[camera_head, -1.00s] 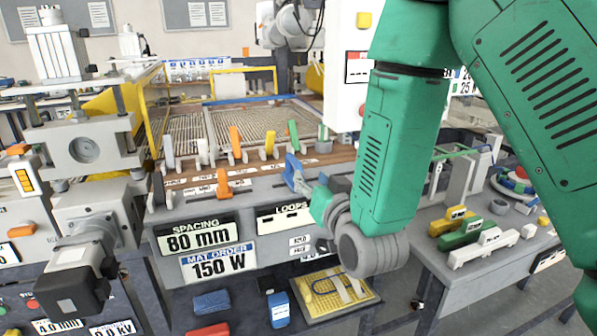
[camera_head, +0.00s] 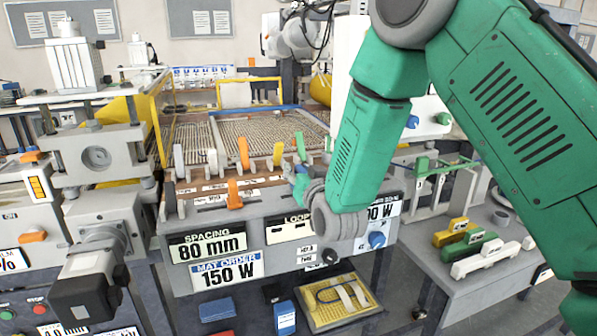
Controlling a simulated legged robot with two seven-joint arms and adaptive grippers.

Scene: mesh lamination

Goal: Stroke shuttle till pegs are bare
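The loom-like machine has a bed of woven mesh (camera_head: 275,132) at its back and a row of levers on its front rail. An orange lever (camera_head: 243,153), a pale lever (camera_head: 179,160) and a green lever (camera_head: 300,146) stand on the rail. Another orange lever (camera_head: 234,194) sits lower on the front. My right gripper (camera_head: 298,177) is small and partly hidden at the right end of this row, close to the levers; I cannot tell whether it touches one or how its fingers stand. Shuttle and pegs cannot be told apart clearly. My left gripper is out of view.
The front panel has a spacing sign (camera_head: 208,246) reading 80 mm and a mat order sign (camera_head: 222,271) reading 150 W. A yellow tray (camera_head: 338,302) lies below. Yellow, green and white blocks stand on the right side table (camera_head: 510,262). My green arm covers the machine's right side.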

